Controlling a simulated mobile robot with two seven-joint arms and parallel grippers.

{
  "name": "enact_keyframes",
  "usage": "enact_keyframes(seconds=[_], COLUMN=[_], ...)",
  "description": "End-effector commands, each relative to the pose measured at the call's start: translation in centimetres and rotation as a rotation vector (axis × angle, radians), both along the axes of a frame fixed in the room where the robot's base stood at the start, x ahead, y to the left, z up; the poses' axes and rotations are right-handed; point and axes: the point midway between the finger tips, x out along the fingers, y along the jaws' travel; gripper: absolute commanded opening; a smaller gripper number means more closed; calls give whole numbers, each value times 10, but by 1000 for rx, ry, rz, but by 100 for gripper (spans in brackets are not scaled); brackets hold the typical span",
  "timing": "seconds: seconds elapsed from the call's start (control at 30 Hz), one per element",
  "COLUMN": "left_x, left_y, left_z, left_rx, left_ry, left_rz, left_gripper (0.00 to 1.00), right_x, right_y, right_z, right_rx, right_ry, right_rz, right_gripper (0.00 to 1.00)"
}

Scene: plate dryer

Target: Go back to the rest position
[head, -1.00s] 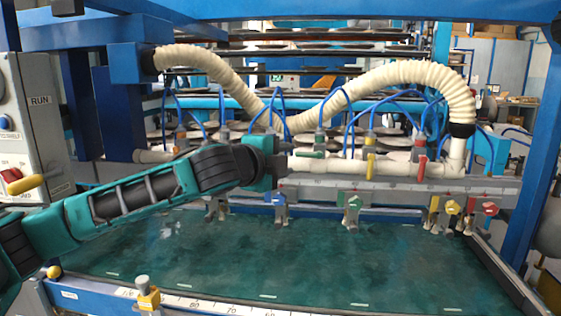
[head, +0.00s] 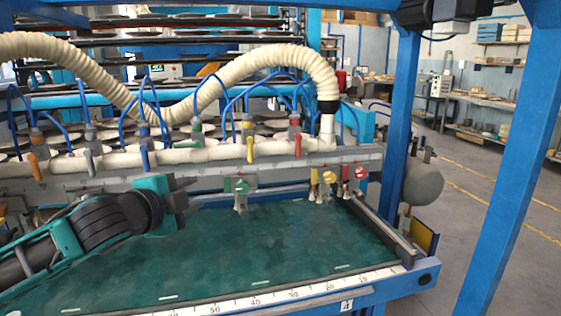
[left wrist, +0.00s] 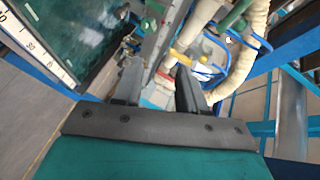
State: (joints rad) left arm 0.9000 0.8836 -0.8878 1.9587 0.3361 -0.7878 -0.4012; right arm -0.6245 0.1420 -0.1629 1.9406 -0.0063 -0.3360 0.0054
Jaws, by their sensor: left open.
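My left gripper (head: 185,195) is in the head view at the left, above the green bed of the plate dryer (head: 280,250) and in front of its grey bar (head: 225,175). It is open, with nothing between its fingers. In the left wrist view, the two dark fingers of the left gripper (left wrist: 160,90) stand apart, with the machine's valves and white pipe beyond them. My right gripper is not in view.
Colored valve handles (head: 250,150) line the white pipe, with a ribbed cream hose (head: 285,55) above. A blue post (head: 400,120) stands right of the bed, and another (head: 510,150) farther right. Open floor (head: 440,260) lies between them.

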Motion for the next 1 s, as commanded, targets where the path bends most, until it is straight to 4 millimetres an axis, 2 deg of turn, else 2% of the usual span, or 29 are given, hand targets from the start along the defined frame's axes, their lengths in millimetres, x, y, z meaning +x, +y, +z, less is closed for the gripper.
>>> enact_keyframes(seconds=[0.03,0.2,0.43,0.67,0.8,1.0], left_x=[-6,-28,-70,-127,-174,-240], left_y=[-15,-48,-69,-65,-51,-27], left_z=[-25,-87,-166,-246,-295,-347], left_rx=[-60,-261,-538,-791,-917,-1025], left_ry=[39,139,278,412,484,553], left_rz=[-21,-48,6,161,301,496], left_gripper=[41,41,41,41,41,41], right_x=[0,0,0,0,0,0], right_y=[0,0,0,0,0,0], right_z=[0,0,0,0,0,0], right_rx=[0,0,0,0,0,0], right_ry=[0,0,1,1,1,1], right_rz=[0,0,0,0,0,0], right_gripper=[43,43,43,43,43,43])
